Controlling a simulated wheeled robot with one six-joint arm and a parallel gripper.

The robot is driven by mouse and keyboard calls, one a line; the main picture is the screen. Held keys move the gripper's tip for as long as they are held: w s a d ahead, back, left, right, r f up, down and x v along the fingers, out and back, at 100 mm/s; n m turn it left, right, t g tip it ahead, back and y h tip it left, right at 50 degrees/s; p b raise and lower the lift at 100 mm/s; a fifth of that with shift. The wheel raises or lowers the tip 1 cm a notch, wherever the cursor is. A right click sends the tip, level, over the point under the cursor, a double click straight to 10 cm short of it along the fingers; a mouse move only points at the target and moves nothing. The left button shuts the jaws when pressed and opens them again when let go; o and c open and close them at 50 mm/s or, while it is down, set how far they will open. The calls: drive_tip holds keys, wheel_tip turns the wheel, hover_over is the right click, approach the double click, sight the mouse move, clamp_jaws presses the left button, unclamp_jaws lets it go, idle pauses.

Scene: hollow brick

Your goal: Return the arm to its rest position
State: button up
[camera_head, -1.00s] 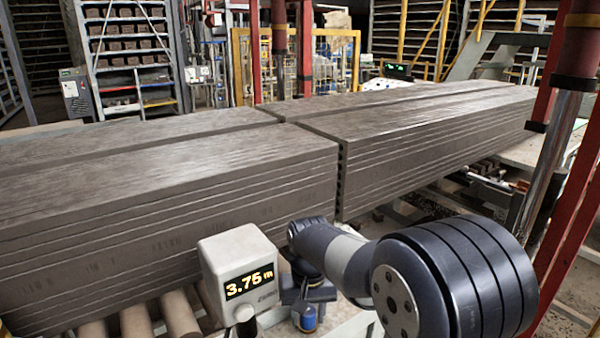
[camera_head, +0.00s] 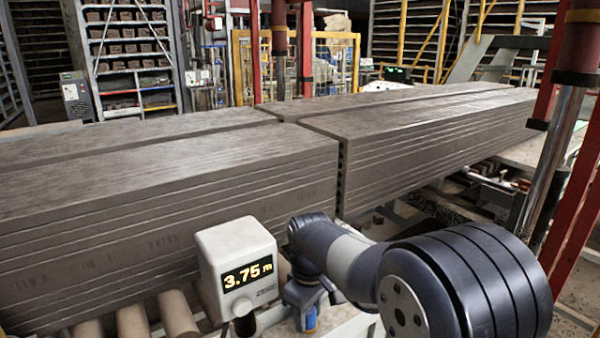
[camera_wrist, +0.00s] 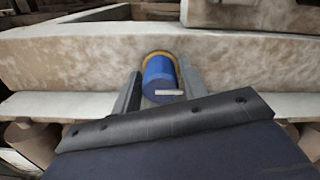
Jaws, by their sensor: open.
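My arm reaches in from the lower right in the head view, and my gripper (camera_head: 304,294) is at the lower middle, pointing down beside the display box. In the wrist view my gripper (camera_wrist: 160,80) is open, with one grey finger on each side of a blue round knob (camera_wrist: 158,72). The knob has an orange ring behind it and a white bar on its face. The blue knob (camera_head: 311,319) also shows just below the gripper in the head view. I cannot tell whether the fingers touch it.
A white display box (camera_head: 237,265) reading 3.75 m stands close left of my gripper. Long grey extruded clay columns (camera_head: 180,225) lie behind on rollers (camera_head: 134,322). A red post (camera_head: 570,170) stands at the right. Open air lies above the columns.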

drive_tip(key=n+b, duration=0.1)
drive_tip(key=n, duration=0.3)
drive_tip(key=shift+n, duration=0.4)
